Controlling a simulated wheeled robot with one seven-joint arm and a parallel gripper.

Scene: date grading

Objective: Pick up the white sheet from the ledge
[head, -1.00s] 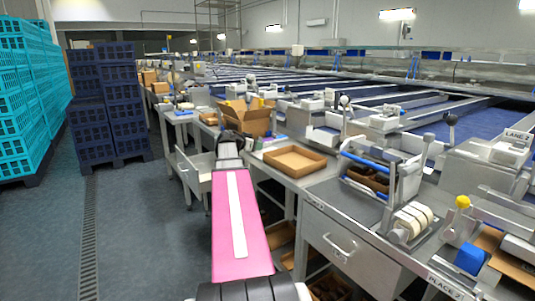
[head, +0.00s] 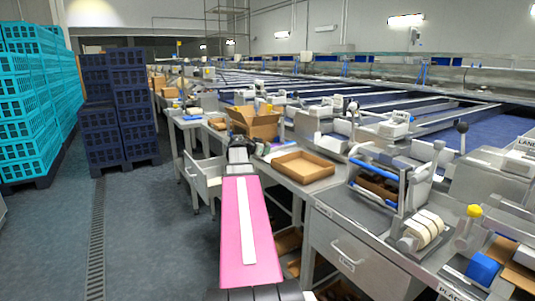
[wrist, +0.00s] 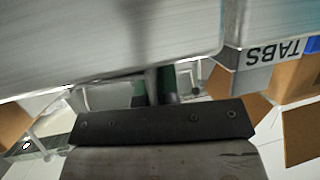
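I cannot make out the white sheet for certain in either view. My gripper (head: 240,153) is at the end of my pink arm in the head view, over the near side of the workbench row, small and dark there. In the wrist view a dark bar of my gripper crosses the lower middle, with narrow dark and green parts beyond it. Its fingertips do not show clearly, so its opening cannot be judged. A grey metal surface (wrist: 100,40) fills the top of the wrist view, close by. An upside-down TABS label (wrist: 275,53) is beside it.
A cardboard tray (head: 303,167) and an open carton (head: 255,122) stand on the benches near my gripper. An open drawer (head: 206,180) juts into the aisle. Dark crates (head: 130,110) and turquoise crates (head: 35,110) stand at left. The aisle floor (head: 150,230) is clear.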

